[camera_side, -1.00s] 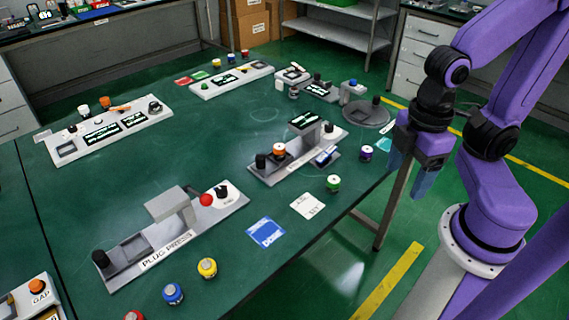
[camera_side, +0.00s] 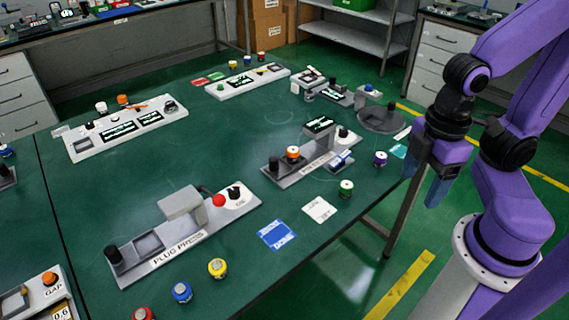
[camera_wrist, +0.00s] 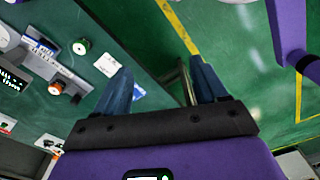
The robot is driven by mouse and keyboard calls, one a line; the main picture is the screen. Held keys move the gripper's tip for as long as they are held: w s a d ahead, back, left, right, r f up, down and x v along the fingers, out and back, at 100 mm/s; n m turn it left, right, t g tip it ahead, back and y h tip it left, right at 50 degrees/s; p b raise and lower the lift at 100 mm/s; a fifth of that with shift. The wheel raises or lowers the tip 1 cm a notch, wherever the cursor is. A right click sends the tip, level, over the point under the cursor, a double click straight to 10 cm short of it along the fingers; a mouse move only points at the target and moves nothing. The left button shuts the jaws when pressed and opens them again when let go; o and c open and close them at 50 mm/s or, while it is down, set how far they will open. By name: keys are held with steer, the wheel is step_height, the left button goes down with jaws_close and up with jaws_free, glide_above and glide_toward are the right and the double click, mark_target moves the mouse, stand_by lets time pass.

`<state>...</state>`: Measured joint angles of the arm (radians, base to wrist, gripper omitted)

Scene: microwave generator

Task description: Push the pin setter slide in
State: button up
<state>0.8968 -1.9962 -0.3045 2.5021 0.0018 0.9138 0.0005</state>
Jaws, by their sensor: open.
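The pin setter (camera_side: 312,168) is a grey bar-shaped unit in the middle of the green table in the side view, with a raised block and dark screen. A black knob (camera_side: 274,167) stands at its left end, beside an orange-and-white spool (camera_side: 292,153). Which part is the slide, and how far in it sits, I cannot tell. Part of the pin setter also shows at the left of the wrist view (camera_wrist: 42,62). My gripper (camera_side: 425,187) is open and empty, pointing down off the table's right edge, apart from the pin setter. Both fingers show in the wrist view (camera_wrist: 162,84).
The plug press (camera_side: 182,240) lies front left, with several loose spools near the front edge. A blue card (camera_side: 277,235), a white card (camera_side: 319,210), a green spool (camera_side: 346,188) and a purple spool (camera_side: 380,159) lie between the pin setter and the right edge.

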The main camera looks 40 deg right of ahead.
steer(key=shift+c, duration=1.4)
steer(key=w+a+r+m, duration=0.2)
steer(key=w+a+m, duration=0.25)
steer(key=w, duration=0.45)
steer(key=m, duration=1.1)
glide_above(274, 159)
step_height(274, 159, down, 6)
step_height(274, 159, down, 17)
